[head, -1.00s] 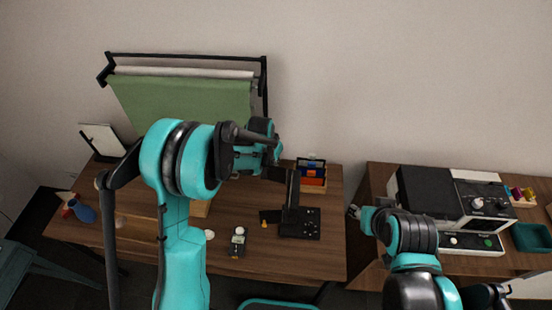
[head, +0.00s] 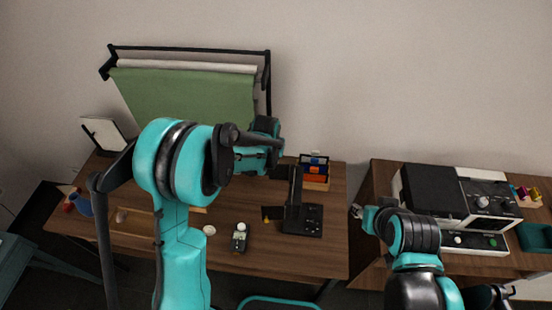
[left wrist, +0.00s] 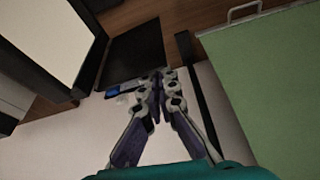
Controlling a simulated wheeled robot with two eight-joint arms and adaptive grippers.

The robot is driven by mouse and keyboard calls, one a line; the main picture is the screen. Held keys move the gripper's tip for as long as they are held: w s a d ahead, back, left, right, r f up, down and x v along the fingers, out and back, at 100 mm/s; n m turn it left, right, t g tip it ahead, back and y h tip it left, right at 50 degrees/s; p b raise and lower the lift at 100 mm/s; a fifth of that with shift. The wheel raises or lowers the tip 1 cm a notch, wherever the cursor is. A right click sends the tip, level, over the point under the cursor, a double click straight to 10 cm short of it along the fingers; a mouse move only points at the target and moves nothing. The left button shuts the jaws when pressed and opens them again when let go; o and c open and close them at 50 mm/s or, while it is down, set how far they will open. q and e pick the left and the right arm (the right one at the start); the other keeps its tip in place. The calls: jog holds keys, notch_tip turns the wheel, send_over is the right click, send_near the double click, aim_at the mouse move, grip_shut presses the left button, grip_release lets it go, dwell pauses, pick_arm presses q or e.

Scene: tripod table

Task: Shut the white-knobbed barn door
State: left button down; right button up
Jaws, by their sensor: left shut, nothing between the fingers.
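In the head view a black lamp-like fixture (head: 294,200) stands on the wooden table, with a flat black base. A small black flap with a yellow knob (head: 266,219) sticks out at its left. I cannot make out a white knob for certain; my left arm covers part of this area. In the left wrist view my left gripper (left wrist: 160,80) is shut and empty, its tips near the lower edge of a dark flat panel (left wrist: 135,52). I cannot tell whether they touch. My right arm is low at the right in the head view; its finger state is unclear.
A green backdrop (head: 185,95) hangs behind the table. A box of coloured items (head: 315,172) stands behind the fixture and a small meter (head: 239,238) lies in front. A second table at right carries a black-and-white machine (head: 432,192). A pale block (left wrist: 45,35) shows in the wrist view.

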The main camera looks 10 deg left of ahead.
aim_at(273, 173)
pick_arm(q)
jog(key=s+n+b, duration=0.1)
jog(key=n, duration=0.1)
jog(key=s+n+y, duration=0.1)
jog(key=n, duration=0.1)
jog(key=shift+s+a+n+y+b, duration=0.2)
jog(key=shift+s+n+y+b, duration=0.1)
jog(key=shift+b, duration=0.1)
jog(key=s+n, duration=0.1)
jog(key=s+n+y+b, duration=0.1)
jog(key=n, duration=0.1)
jog(key=shift+d+n+g, duration=0.1)
jog(key=shift+n+g, duration=0.2)
jog(key=n, duration=0.1)
jog(key=s+n, duration=0.1)
jog(key=shift+s+d+n+g+y+b, duration=0.2)
jog(key=shift+d+n+g+y+b, duration=0.1)
jog(key=shift+n+y+b, duration=0.1)
jog(key=shift+s+d+n+g+b, duration=0.55)
jog(key=shift+s+d+n, duration=0.6)
jog(key=shift+n, duration=0.45)
jog(key=shift+d, duration=0.1)
jog(key=shift+d, duration=0.1)
